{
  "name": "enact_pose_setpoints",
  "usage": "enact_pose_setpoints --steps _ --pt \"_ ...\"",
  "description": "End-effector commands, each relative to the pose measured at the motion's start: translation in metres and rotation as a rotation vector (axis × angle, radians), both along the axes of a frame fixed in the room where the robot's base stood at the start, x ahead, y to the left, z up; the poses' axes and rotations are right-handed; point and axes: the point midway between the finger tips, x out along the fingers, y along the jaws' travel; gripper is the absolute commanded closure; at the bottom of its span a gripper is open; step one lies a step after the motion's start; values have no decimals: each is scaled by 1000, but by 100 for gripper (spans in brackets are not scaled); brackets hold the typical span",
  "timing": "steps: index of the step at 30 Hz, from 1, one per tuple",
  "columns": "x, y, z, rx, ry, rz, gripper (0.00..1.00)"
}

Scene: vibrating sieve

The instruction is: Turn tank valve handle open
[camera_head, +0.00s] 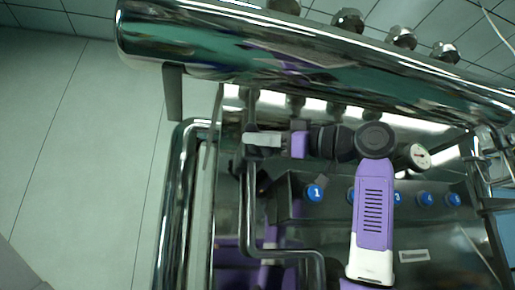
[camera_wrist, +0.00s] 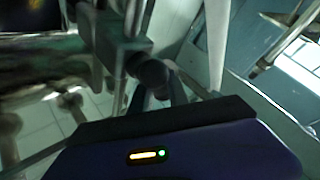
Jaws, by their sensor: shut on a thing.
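My gripper (camera_head: 256,140) reaches left from my purple wrist in the head view, below the large shiny tank cylinder (camera_head: 330,62). Its jaws are shut on a small dark part by an upright pipe, which I take to be the tank valve handle (camera_head: 252,126). The jaws and wrist cover most of it, so how far it is turned cannot be told. The wrist view shows my dark purple gripper body across the bottom. Beyond it are a dark rounded piece (camera_wrist: 152,74) and a grey block (camera_wrist: 118,45) on pipework.
A dark panel with numbered blue knobs (camera_head: 314,193) lies below my wrist, partly behind my arm. A pressure gauge (camera_head: 417,157) is to the right. A bent metal pipe (camera_head: 285,253) runs below my gripper. Chrome frame tubes (camera_head: 178,210) stand at left, with open floor (camera_head: 75,150) beyond.

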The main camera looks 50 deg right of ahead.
Motion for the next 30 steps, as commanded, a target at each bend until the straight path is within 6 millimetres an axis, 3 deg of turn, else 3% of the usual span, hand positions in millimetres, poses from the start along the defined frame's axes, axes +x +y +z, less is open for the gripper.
enact_pose_setpoints --steps 1,18,30 --pt "0 1 -7 38 -27 3 100" --pt "-2 -1 -3 445 -299 3 100" --pt "-3 -3 -1 577 -390 0 100"
